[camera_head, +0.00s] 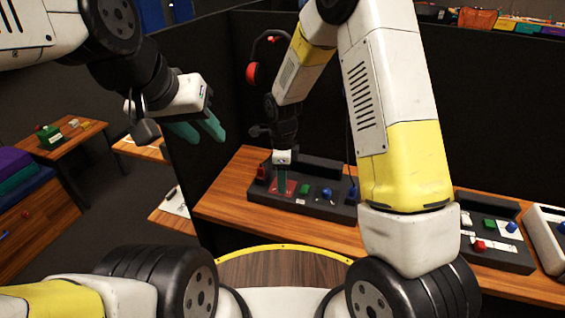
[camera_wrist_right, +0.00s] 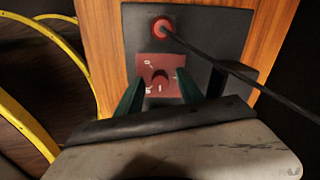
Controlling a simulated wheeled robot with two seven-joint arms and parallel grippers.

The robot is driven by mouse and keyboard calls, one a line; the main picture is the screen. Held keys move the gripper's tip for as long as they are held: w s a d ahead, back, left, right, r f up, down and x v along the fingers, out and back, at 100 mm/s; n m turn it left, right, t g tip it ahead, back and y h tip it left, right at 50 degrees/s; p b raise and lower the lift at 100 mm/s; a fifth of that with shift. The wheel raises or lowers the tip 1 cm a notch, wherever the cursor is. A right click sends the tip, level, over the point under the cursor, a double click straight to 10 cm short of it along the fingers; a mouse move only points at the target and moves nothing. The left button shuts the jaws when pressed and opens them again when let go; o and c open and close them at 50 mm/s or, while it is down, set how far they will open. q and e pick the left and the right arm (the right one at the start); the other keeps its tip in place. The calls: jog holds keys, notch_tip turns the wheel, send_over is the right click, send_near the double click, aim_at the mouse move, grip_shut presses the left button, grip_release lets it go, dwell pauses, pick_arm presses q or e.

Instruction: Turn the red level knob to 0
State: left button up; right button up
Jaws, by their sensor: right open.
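The red level knob (camera_wrist_right: 160,77) is a dark red round knob on a lighter red plate (camera_wrist_right: 147,92) with small white marks, seen in the right wrist view. Its exact pointing is too small to tell. In the head view the red plate (camera_head: 290,187) shows on the black panel (camera_head: 325,209), with the knob hidden behind my gripper. My right gripper (camera_wrist_right: 159,76) is open, with one green finger on each side of the knob; contact cannot be told. It points down at the plate in the head view (camera_head: 282,184). My left gripper (camera_head: 205,133) is open and empty, away from the panel.
A red button (camera_wrist_right: 161,25) stands beside the red plate, and a dark cable crosses near it. Green (camera_head: 305,188) and blue (camera_head: 327,192) controls lie further right on the panel. A second panel (camera_head: 495,247) stands to the right. Dark partition walls stand behind the wooden table (camera_head: 235,203).

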jog(key=shift+c, duration=0.5)
grip_shut()
